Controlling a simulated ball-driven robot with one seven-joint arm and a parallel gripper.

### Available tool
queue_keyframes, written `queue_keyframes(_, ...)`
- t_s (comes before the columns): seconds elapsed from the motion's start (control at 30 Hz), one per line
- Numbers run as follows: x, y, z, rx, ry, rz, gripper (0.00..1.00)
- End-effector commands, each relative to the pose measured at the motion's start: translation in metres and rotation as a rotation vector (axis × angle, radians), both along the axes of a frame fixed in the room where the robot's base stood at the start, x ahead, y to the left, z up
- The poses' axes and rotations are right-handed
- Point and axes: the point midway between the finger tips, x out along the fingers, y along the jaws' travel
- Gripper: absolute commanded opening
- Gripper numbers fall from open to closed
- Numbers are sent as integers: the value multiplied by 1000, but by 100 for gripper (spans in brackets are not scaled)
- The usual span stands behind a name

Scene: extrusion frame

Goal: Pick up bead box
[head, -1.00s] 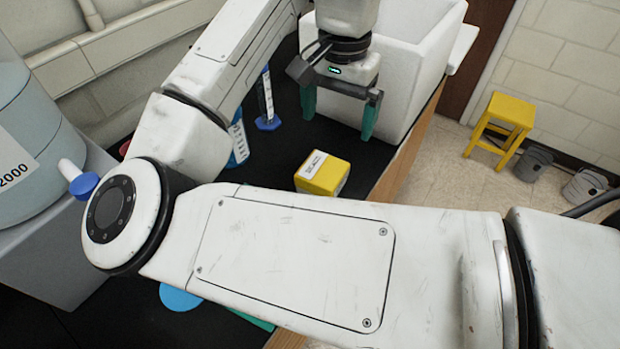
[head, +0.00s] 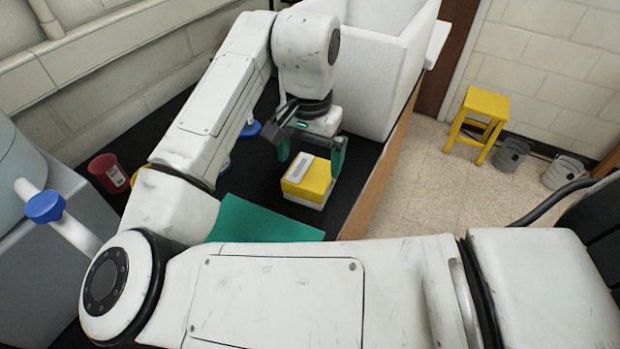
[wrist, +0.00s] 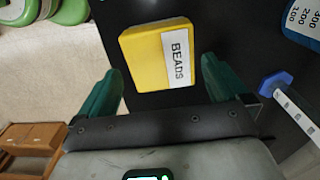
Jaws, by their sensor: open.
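The bead box is a yellow box (head: 307,181) with a white label on top, sitting on the black bench top near its right edge. In the wrist view the box (wrist: 146,62) shows its label reading "BEADS". My gripper (head: 311,168) is open, with green fingers, at the far side of the box. In the wrist view my gripper's fingertips (wrist: 160,80) stand apart to the left and right of the box's near end. The box is not gripped. Whether a finger touches it I cannot tell.
A white open bin (head: 385,70) stands behind my gripper. A teal mat (head: 262,222) lies in front of the box. A red cup (head: 108,173) stands at the left. A blue-footed cylinder (wrist: 280,85) is close on the right in the wrist view. The bench edge drops to the floor.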

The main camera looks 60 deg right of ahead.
Motion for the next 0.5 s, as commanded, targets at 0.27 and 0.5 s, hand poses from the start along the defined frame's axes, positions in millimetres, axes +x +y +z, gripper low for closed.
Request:
queue_keyframes(0.27, 0, 2, -33, -1, 2, 1, 100)
queue_keyframes(0.5, 1, 1, -35, -1, 0, 0, 100)
